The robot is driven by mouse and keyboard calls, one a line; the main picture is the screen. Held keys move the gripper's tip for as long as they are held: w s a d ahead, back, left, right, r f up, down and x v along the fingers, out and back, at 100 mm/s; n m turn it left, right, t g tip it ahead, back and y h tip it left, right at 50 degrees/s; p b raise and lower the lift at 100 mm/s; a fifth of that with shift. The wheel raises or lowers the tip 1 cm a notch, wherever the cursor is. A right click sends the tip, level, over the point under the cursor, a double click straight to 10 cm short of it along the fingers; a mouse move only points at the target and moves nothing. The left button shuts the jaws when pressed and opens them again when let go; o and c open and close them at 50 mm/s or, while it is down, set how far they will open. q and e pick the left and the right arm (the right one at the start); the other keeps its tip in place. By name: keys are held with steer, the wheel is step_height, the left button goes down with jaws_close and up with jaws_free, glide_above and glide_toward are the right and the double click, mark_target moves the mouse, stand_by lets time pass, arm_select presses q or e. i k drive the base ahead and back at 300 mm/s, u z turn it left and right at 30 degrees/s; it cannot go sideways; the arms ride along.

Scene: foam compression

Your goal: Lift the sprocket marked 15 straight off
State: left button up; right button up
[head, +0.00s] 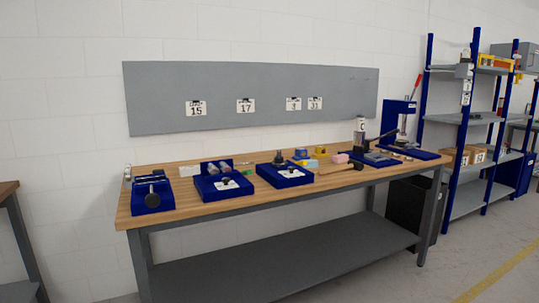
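A card reading 15 (196,108) hangs on the grey wall panel (160,85) above the workbench. I cannot make out a sprocket marked 15 at this distance. The left blue fixture (166,208) on the bench holds a dark part with a round end (152,200). The middle blue tray (205,194) and the right blue tray (270,180) each carry a white sheet with a small dark piece on it. Too little detail shows to name these pieces. Neither of my grippers is in view.
The wooden workbench (200,208) has a lower shelf (270,262). A mallet (345,167), coloured blocks (302,153) and a press with a red lever (402,115) stand to the right. Blue-post shelving (475,120) is further right. Floor shows at the lower right.

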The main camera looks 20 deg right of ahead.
mark_target(278, 162)
steer(key=i, duration=1.75)
steer(key=z, duration=2.6)
steer(key=i, duration=1.3)
steer(key=u, duration=2.9)
